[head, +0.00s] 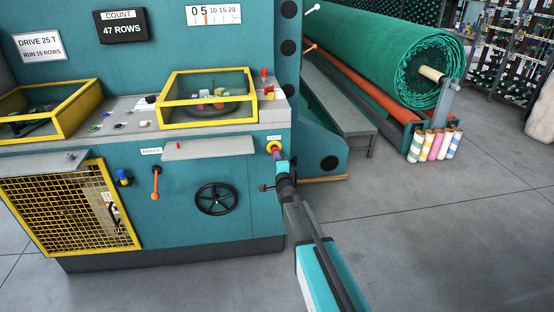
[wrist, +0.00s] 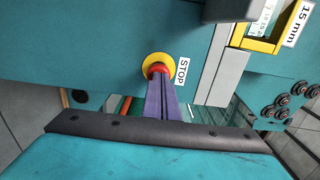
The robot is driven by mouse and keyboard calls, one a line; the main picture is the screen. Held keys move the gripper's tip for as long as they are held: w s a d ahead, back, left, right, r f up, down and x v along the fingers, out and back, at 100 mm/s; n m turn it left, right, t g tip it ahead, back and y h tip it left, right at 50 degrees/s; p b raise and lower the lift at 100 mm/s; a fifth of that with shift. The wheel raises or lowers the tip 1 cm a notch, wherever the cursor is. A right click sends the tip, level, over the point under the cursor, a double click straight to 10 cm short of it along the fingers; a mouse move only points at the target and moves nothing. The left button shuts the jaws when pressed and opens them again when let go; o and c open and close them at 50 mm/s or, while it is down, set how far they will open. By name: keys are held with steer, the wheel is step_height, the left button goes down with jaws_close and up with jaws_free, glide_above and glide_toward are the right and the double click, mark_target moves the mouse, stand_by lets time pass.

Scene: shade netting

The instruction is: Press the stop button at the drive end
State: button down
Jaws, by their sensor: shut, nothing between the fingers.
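The stop button is red on a round yellow backing (head: 273,146), on the right end of the teal machine's front panel. In the wrist view the red button (wrist: 158,71) sits at the middle of its yellow ring, with a white STOP label (wrist: 182,72) beside it. My gripper (head: 277,155) is shut and empty, with its purple fingers pointing at the button. In the wrist view the fingertips (wrist: 160,80) overlap the lower part of the red button. They are at it or very close; I cannot tell if it is pushed in.
A black handwheel (head: 216,198) and an orange lever (head: 155,184) are on the same panel to the left. A grey ledge (head: 208,149) juts out beside the button. A green netting roll (head: 385,50) lies behind at right.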

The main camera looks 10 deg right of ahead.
steer(key=shift+w+r+b, duration=0.3)
steer(key=shift+w+b, duration=0.2)
steer(key=shift+w, duration=0.1)
steer(key=shift+w+r+b, duration=0.25)
steer(key=shift+w+b, duration=0.2)
steer(key=shift+w, duration=0.1)
steer(key=shift+r, duration=0.1)
steer(key=s+f+b, duration=0.1)
steer(key=s+b, duration=0.2)
steer(key=s, duration=1.2)
steer(key=shift+w, duration=0.1)
stand_by(0.6)
